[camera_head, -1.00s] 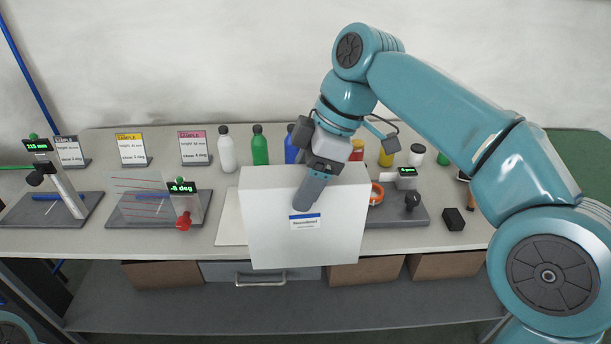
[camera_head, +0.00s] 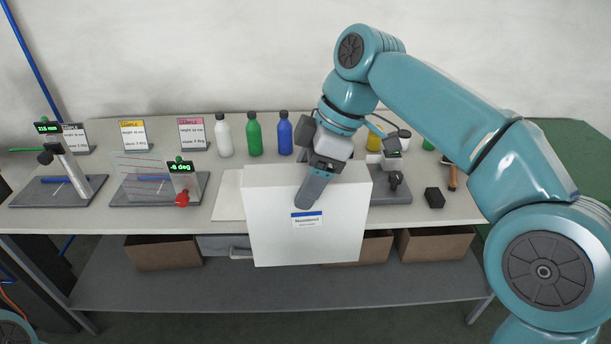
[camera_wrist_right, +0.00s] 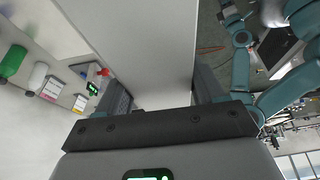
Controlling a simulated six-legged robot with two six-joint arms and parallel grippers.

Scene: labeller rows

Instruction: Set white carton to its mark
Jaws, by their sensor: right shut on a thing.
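The white carton (camera_head: 304,243) is a large box with a blue-striped label on its front face. My right gripper (camera_head: 311,192) is shut on its upper part. The carton appears upright, in front of the bench top (camera_head: 440,213), its lower part overlapping the front edge in the picture; whether it touches the bench cannot be told. In the right wrist view the carton (camera_wrist_right: 150,45) fills the gap between the fingers (camera_wrist_right: 160,95). A flat pale panel (camera_head: 228,195) shows partly behind the carton's left side; whether it is the mark cannot be told. My left gripper is out of view.
Left on the bench are a stand with a green display (camera_head: 70,165) and a clear-plate fixture (camera_head: 130,200) with a red knob. White, green and blue bottles (camera_head: 285,135) stand behind. Right are a grey device (camera_head: 388,198), a black block (camera_head: 434,198) and a hammer (camera_head: 453,177). Cardboard bins (camera_head: 435,244) sit below.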

